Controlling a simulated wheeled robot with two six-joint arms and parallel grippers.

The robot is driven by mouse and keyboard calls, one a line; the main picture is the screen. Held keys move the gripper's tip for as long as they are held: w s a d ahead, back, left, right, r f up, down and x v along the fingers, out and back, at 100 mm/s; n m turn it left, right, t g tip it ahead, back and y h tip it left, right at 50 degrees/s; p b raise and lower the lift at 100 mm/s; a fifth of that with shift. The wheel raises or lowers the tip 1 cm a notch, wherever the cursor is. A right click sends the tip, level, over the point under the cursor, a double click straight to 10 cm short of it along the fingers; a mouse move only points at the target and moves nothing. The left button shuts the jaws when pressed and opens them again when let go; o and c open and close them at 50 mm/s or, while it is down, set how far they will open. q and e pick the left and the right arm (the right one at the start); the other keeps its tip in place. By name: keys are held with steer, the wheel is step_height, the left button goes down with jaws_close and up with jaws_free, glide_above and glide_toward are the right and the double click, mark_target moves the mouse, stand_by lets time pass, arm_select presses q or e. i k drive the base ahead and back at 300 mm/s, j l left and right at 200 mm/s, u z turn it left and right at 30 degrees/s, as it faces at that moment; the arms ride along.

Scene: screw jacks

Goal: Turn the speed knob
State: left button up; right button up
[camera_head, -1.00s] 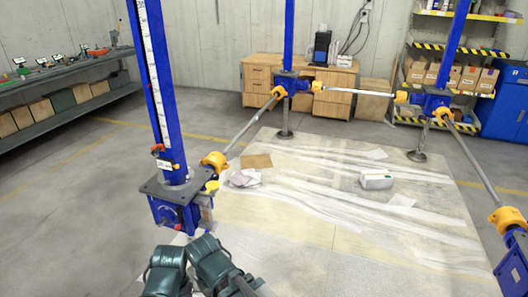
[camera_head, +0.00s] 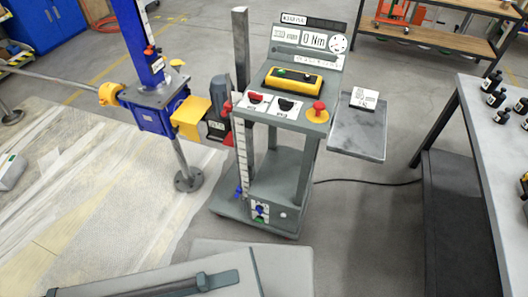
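A grey control console (camera_head: 302,82) stands upright in the middle of the view. Its sloped panel carries a red knob (camera_head: 255,97) and a black knob (camera_head: 286,104), each on a white plate. The lettering is too small to read, so I cannot tell which one is the speed knob. A red mushroom button (camera_head: 318,110) on a yellow base sits to their right. A yellow box (camera_head: 293,81) lies above them, and a display above that reads "0 Nm". Neither of my grippers is in view.
A blue screw jack (camera_head: 155,100) with a motor stands left of the console. A small shelf (camera_head: 358,130) juts from the console's right. A workbench (camera_head: 485,130) with black bottles is at the right. A grey surface (camera_head: 200,270) fills the bottom. A cable crosses the floor.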

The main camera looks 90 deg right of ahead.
mark_target(285, 104)
steer(key=z, duration=0.45)
steer(key=j+z, duration=0.1)
steer(key=z, duration=1.2)
steer(key=k+j+z, duration=0.1)
steer(key=z, duration=1.15)
